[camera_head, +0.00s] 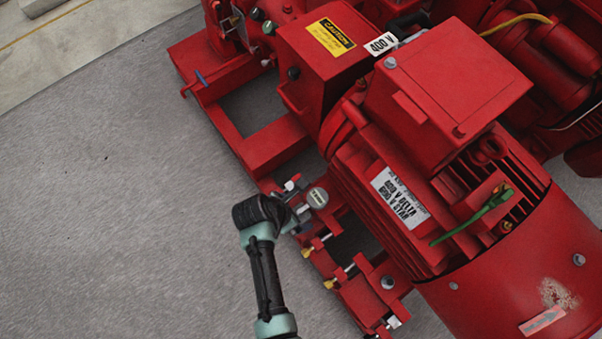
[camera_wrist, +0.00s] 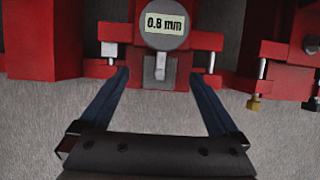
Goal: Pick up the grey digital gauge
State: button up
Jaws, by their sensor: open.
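The grey digital gauge (camera_head: 317,198) is at the red base frame beside the motor. In the wrist view the gauge (camera_wrist: 166,22) has a round grey face reading "0.8 mm" and a short light stem pointing down toward me. My gripper (camera_head: 300,205) is close to the gauge in the head view, partly hidden by my wrist. In the wrist view my gripper (camera_wrist: 166,75) is open, with one dark blue finger on each side of the stem. The fingers do not visibly touch the gauge. Its back is hidden.
The red motor (camera_head: 410,190) with its terminal box stands right of the gauge. The red base frame (camera_head: 270,145) and several adjusting bolts (camera_head: 335,280) lie close around my gripper. The grey floor (camera_head: 110,210) on the left is clear.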

aim_at(304, 210)
jog(key=shift+b+x, duration=2.4)
jog(key=shift+x, duration=0.65)
jog(key=shift+w+r, duration=0.1)
jog(key=shift+r, duration=0.05)
grip_shut()
